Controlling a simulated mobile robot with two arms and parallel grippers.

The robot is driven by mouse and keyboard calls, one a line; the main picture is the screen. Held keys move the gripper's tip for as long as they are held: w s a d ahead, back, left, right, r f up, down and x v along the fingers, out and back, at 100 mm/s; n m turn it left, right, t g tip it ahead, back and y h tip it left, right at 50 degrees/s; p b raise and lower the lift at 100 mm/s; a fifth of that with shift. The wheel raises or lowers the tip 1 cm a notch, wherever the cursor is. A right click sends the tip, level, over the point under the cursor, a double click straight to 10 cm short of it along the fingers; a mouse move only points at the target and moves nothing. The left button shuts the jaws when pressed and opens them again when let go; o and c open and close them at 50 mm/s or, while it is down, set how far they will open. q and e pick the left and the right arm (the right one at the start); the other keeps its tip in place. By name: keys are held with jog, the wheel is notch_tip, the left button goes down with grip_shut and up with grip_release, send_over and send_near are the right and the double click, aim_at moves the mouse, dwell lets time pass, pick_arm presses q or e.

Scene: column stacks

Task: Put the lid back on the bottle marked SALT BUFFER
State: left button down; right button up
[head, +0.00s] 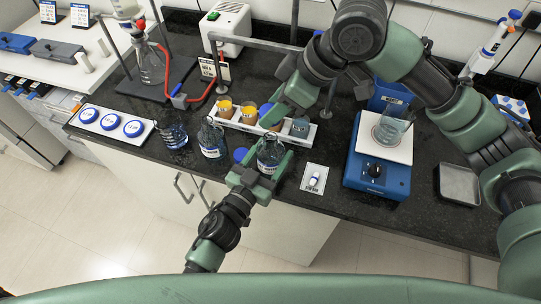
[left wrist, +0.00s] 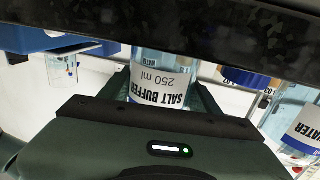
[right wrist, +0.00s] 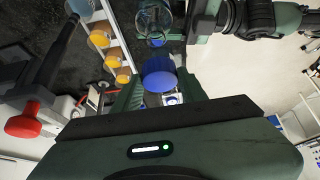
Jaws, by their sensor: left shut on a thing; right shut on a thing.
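The SALT BUFFER bottle (head: 271,153) is clear glass with a white label and an open top, near the counter's front edge. My left gripper (head: 262,168) is shut around its body; the label reads upside down in the left wrist view (left wrist: 163,80). I cannot tell whether its base touches the counter. My right gripper (head: 272,118) is shut on a blue lid, clear between its fingers in the right wrist view (right wrist: 160,80). The lid is apart from the bottle, whose open mouth shows beyond it (right wrist: 155,38). Another blue lid (head: 240,155) sits just left of the bottle.
A WATER bottle (head: 212,140) and a dark blue bottle (head: 173,133) stand to the left. A white rack (head: 240,127) with orange-filled cups lies behind. A blue stirrer hotplate (head: 375,178) with a beaker stands right. A small white card (head: 314,178) lies between.

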aim_at(269, 137)
jog(key=shift+f, duration=2.45)
jog(key=shift+f, duration=0.1)
jog(key=shift+f, duration=0.8)
jog(key=shift+f, duration=0.55)
